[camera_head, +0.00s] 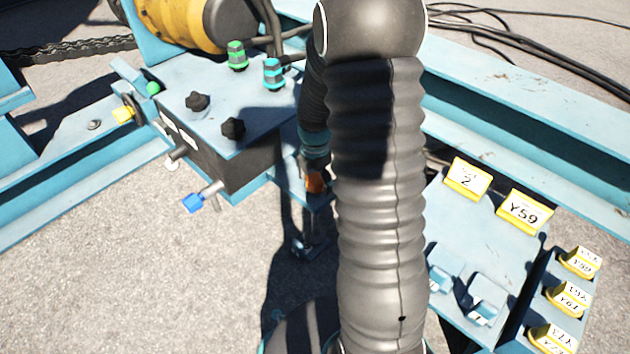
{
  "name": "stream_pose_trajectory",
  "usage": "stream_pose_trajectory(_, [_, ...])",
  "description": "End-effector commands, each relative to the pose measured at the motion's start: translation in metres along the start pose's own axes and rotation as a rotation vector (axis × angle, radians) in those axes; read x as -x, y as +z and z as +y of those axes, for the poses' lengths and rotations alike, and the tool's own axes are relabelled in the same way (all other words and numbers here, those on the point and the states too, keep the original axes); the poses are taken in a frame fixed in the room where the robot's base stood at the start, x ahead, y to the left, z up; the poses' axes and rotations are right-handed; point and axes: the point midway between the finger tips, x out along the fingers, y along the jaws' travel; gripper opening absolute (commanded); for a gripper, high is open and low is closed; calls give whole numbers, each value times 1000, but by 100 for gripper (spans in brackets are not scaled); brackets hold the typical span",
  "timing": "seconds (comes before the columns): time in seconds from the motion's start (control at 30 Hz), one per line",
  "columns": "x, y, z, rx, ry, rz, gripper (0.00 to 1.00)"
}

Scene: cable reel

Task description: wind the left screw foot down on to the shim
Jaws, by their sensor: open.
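My arm rises through the middle of the view, and its far end comes down behind the near sleeve. My gripper (310,168) is small, in shadow and partly hidden there, just above the teal bracket at the frame's edge. An orange part (315,183) shows right at its tip; I cannot tell whether the jaws are around it or only beside it. Below the bracket a metal screw foot (307,244) hangs down close to the ground in shadow. I cannot make out a shim under it or any gap.
A teal box (225,95) with black knobs stands left of my gripper; a blue-tipped lever (193,202) sticks out from it. A teal tray (485,235) with yellow label blocks lies to the right. A teal beam (530,120) runs behind. Open ground (120,280) lies at front left.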

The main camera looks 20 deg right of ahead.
Motion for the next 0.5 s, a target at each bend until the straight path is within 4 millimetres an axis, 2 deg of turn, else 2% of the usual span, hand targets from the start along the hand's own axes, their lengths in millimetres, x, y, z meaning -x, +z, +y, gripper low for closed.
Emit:
stream_pose_trajectory(0.17, [0, 0, 0, 0, 0, 0, 77])
stream_pose_trajectory(0.3, [0, 0, 0, 0, 0, 0, 42])
stream_pose_trajectory(0.4, [0, 0, 0, 0, 0, 0, 20])
stream_pose_trajectory(0.5, [0, 0, 0, 0, 0, 0, 20])
